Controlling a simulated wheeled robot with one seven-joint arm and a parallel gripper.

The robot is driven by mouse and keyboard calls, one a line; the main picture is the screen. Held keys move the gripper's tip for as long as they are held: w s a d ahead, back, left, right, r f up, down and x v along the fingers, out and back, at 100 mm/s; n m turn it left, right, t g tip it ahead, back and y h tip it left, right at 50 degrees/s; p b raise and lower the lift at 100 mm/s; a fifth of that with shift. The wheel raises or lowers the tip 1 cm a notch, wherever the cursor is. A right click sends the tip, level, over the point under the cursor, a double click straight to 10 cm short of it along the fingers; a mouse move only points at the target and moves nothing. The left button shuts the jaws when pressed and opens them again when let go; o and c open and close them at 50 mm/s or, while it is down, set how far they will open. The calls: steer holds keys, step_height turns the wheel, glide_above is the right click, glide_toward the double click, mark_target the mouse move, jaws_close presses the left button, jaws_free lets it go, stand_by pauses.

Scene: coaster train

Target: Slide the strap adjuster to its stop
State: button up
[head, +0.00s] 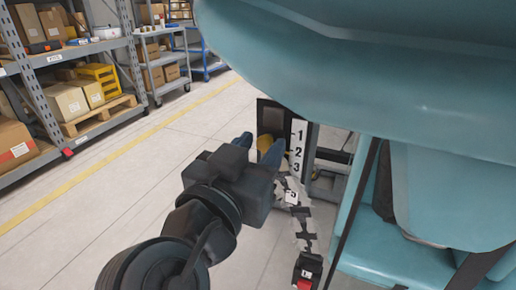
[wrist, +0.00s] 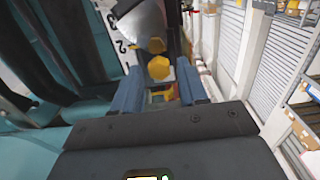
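The strap adjuster appears to be the yellow knob (head: 265,143) beside a white plate (head: 298,147) marked 1, 2, 3, on the side of the teal seat. In the wrist view the yellow knob (wrist: 159,68) has a rounded yellow part just beyond it, in front of a dark backing. My gripper (head: 257,148) is at the knob; in the wrist view its blue fingers (wrist: 160,86) stand apart, one on each side of the lower yellow area. I cannot tell whether they touch it. The lower part of the adjuster is hidden by my gripper.
The large teal seat shell (head: 370,80) overhangs from the upper right. A black strap (head: 353,212) runs down the seat side, and a buckle with a red button (head: 304,283) is below. Shelves with boxes (head: 65,103) stand far left; the floor between is clear.

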jaws_close()
stand_by(0.3)
step_height(320, 180, down, 6)
steer(key=b, duration=0.5)
steer(key=shift+r, duration=0.1)
steer(key=shift+o, duration=1.2)
jaws_free()
steer(key=v, duration=0.7)
steer(key=shift+s, duration=0.4)
